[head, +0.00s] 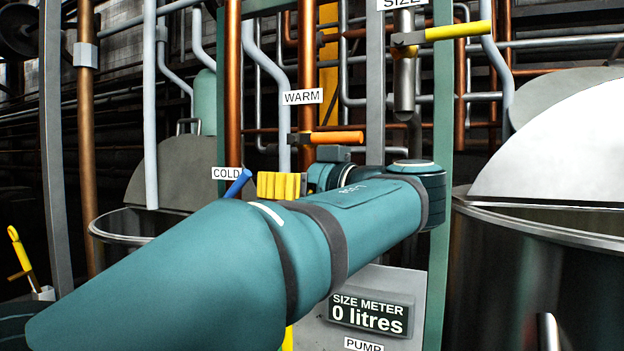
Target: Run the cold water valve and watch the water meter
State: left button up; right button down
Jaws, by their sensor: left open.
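The cold water valve has a blue lever handle (238,183), tilted up to the right, beside the white COLD label (226,173). The valve body is hidden behind my arm. My left gripper (264,186), with yellow ribbed fingers, is just right of the blue handle and points left towards it. It is open and holds nothing; I cannot tell whether it touches the handle. No water meter shows. A size meter (369,316) low in the middle reads 0 litres. My right gripper is not in view.
An orange lever (337,138) sits under the WARM label (303,97). A yellow lever (458,31) sits by the SIZE label. A large steel vat (540,270) stands right, another (125,226) left. Vertical pipes crowd the back. My left arm covers the middle.

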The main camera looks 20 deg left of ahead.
aim_at(246, 181)
pick_arm(q)
jog(key=p+x, duration=0.1)
jog(key=x, duration=0.8)
jog(key=shift+w+a, duration=0.2)
jog(key=shift+a, duration=0.15)
jog(key=shift+d, duration=0.1)
grip_shut()
